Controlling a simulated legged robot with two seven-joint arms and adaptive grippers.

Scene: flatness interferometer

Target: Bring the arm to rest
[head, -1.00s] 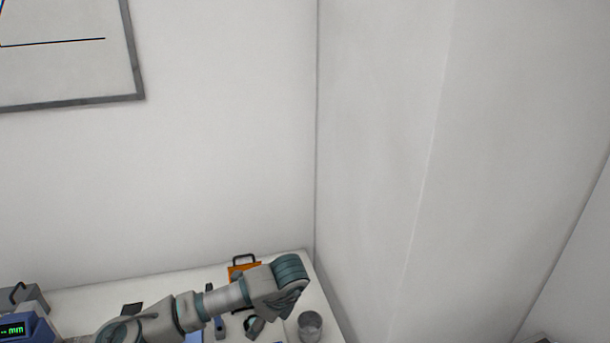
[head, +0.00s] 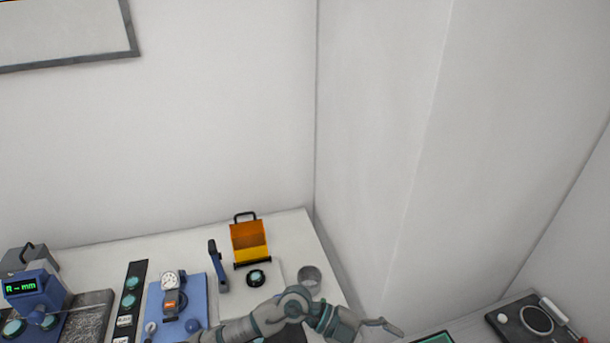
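My grey and teal arm (head: 255,322) comes in from the lower left along the bottom of the head view. It passes in front of the table's near part, with a bent joint near the clear cup. Its gripper (head: 383,326) is at the right end, past the table's right edge, and appears to hold nothing. One slim finger shows; the other cannot be made out, so its opening is unclear. My other gripper is out of view.
The white table (head: 285,232) holds an orange box (head: 248,242), a clear cup (head: 309,277), a blue plate with a dial gauge (head: 168,281) and a blue display unit (head: 34,292). A dark tray (head: 510,322) lies at the lower right. Walls stand behind and right.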

